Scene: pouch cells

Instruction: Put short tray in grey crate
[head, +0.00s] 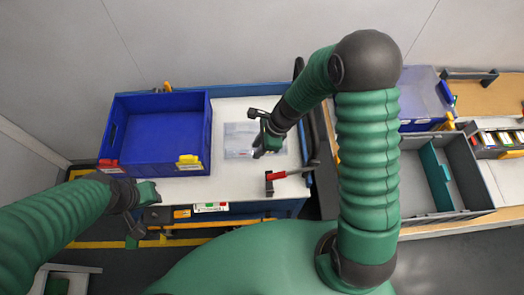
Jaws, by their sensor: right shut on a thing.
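A pale, see-through short tray (236,132) lies on the white top of the work table, right of the blue crate. My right gripper (259,151) is at the tray's right part, pointing down, and is shut on it; the wrist and fingers hide some of that side. The grey crate (470,174) stands on the right bench, with a green divider inside, and my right arm covers part of its left side. My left gripper (136,226) hangs at the table's front left edge, away from the tray; its finger gap is too small to make out.
A deep blue crate (156,108) fills the table's left part. A red and black tool (284,175) lies at the right front. A clear-topped blue bin (418,92) and a parts box (497,139) flank the grey crate.

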